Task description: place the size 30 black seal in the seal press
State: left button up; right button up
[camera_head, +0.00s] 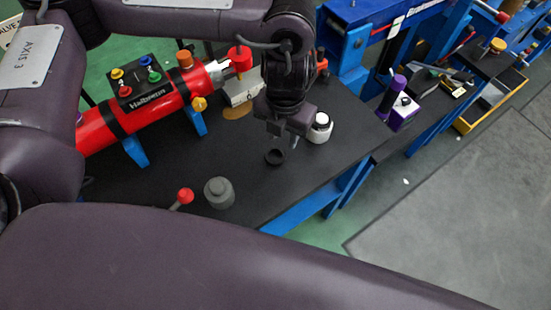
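A small black ring (275,157), which looks like the seal, lies on the dark bench top; I cannot read its size. My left gripper (286,137) points down just above it and slightly to its right. Its fingers look apart, with nothing visible between them, and the ring shows below them. A grey stepped cylinder (219,192) stands on the bench to the left of the ring. I cannot tell for sure which item is the seal press. My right gripper is not in view.
A white round part with a dark top (320,128) stands close to the right of my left gripper. A red Halbrenn cylinder (150,105) lies on blue supports behind. A red-knobbed lever (184,197) is beside the grey cylinder. The bench top (255,190) is clear in front.

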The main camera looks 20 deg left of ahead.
aim_at(282, 159)
pick_arm(q)
jog(key=shift+m, duration=0.6)
jog(key=f, duration=0.8)
jog(key=shift+s, duration=0.35)
jog(key=shift+c, duration=0.3)
grip_shut()
